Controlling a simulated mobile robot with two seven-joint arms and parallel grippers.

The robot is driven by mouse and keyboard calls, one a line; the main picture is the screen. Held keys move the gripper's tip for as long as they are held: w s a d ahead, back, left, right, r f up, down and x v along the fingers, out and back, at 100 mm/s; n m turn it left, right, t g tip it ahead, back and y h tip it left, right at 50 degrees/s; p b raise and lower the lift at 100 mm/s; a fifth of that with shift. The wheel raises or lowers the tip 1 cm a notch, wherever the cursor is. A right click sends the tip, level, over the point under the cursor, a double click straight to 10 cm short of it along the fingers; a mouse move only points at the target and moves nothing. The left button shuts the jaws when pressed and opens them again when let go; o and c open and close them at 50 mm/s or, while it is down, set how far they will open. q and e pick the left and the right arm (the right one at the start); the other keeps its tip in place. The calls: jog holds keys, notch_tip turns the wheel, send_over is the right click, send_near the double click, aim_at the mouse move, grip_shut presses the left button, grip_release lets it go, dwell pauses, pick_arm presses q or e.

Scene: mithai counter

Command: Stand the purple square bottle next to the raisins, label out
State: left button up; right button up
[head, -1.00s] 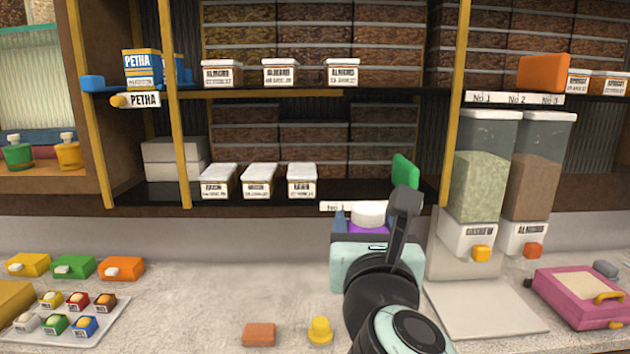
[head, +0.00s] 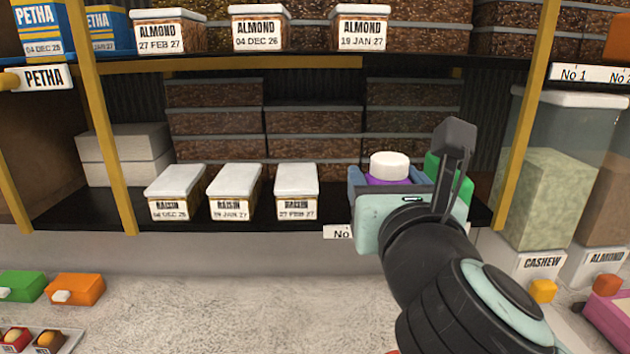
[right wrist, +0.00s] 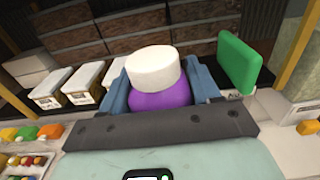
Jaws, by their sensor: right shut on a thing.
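The purple bottle (right wrist: 160,98) with a white cap (head: 389,165) is in my right gripper (head: 388,178). The gripper is shut on it, with a blue-grey finger on each side in the right wrist view. The bottle looks upright; its lower body and label are hidden behind the gripper. It is in front of the lower shelf, to the right of the raisins. Three white-lidded raisin boxes (head: 233,191) stand in a row on the lower shelf, dated labels facing out. The nearest raisin box (head: 296,191) is apart from the gripper. My left gripper is not in view.
A green block (head: 436,168) stands on the shelf just right of the gripper, also in the right wrist view (right wrist: 239,62). A yellow post (head: 527,110) and the cashew dispenser (head: 555,170) are farther right. Almond boxes (head: 260,30) line the shelf above. Dark shelf shows between raisins and gripper.

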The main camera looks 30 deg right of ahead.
jog(key=shift+w+d, duration=0.15)
jog(key=shift+w, duration=0.1)
pick_arm(q)
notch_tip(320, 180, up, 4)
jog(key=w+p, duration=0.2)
jog(key=p, duration=0.2)
pick_arm(e)
jog(key=x, duration=1.9)
notch_tip(320, 180, down, 6)
jog(key=b, duration=0.4)
jog(key=shift+f, duration=0.15)
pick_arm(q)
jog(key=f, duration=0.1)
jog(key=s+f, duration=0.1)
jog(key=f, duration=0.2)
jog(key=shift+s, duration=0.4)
pick_arm(e)
jog(key=shift+w+f, duration=0.1)
jog(key=shift+w, duration=0.05)
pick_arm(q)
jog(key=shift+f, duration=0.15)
pick_arm(e)
jog(key=shift+f, duration=0.1)
jog(key=o, duration=1.2)
